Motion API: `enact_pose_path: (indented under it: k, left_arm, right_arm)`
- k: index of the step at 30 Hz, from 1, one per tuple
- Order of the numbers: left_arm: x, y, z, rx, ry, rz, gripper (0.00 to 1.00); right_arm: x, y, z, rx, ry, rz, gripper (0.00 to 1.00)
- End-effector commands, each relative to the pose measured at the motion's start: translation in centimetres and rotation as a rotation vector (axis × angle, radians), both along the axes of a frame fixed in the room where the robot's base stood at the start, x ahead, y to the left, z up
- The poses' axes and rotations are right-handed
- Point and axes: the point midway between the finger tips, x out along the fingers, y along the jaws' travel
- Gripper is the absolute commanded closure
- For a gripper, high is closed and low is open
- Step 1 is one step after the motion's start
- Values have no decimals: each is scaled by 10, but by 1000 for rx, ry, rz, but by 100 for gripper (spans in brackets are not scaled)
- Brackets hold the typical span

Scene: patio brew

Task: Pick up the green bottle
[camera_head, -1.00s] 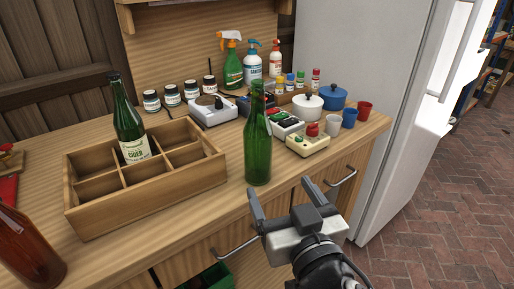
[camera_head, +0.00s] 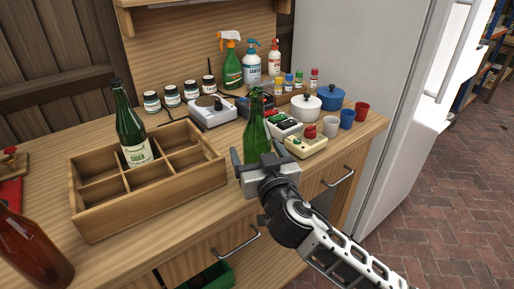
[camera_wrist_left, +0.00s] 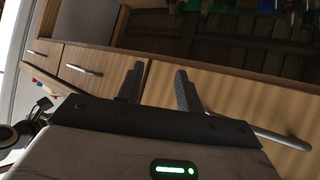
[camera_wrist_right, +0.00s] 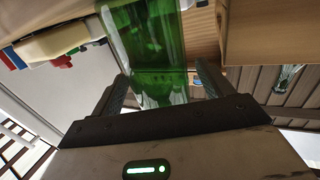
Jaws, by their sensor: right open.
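A plain green bottle (camera_head: 257,138) stands upright on the wooden counter (camera_head: 190,222), right of the crate. My right gripper (camera_head: 257,157) is open at its front, with the bottle's lower part hidden behind it in the head view. In the right wrist view the green bottle (camera_wrist_right: 157,45) shows between the two spread fingers (camera_wrist_right: 163,85); I cannot tell whether they touch it. A second green bottle (camera_head: 129,130), with a cider label, stands in the crate. My left gripper (camera_wrist_left: 158,88) is open and empty in the left wrist view, facing drawer fronts; it is outside the head view.
The wooden crate (camera_head: 95,222) has several compartments. A brown bottle (camera_head: 32,250) stands at the front left. A cream device (camera_head: 306,146), a white pot (camera_head: 305,106) and cups (camera_head: 347,118) lie right of the green bottle. A scale (camera_head: 209,112) and spray bottles (camera_head: 232,70) are behind.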

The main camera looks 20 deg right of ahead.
Motion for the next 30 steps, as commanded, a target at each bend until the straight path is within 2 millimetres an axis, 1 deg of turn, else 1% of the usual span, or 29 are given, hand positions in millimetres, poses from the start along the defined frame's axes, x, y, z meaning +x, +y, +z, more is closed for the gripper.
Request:
enact_pose_path:
  k: [2,8,9,11,12,14,24,26,30]
  left_arm:
    - [-1,0,-2,3,4,-2,64]
    - [-2,0,-5,5,11,-3,64]
    - [-2,0,-5,5,11,-3,64]
    - [-2,0,-5,5,11,-3,64]
    - [-2,0,-5,5,10,-3,64]
    - [-2,0,-5,5,10,-3,64]
    - [-1,0,0,3,2,-3,64]
    - [-1,0,1,3,0,-3,64]
    - [-1,0,2,4,1,-3,64]
  right_arm:
    - [3,0,0,-1,0,0,21]
    - [3,0,-1,0,1,0,21]
    - [3,0,0,0,1,0,32]
    - [3,0,0,0,1,0,49]
    - [3,0,0,0,1,0,60]
    - [3,0,0,0,1,0,76]
    - [3,0,3,1,-3,0,76]
    - [3,0,7,3,-3,0,76]
    - [3,0,22,6,-5,0,76]
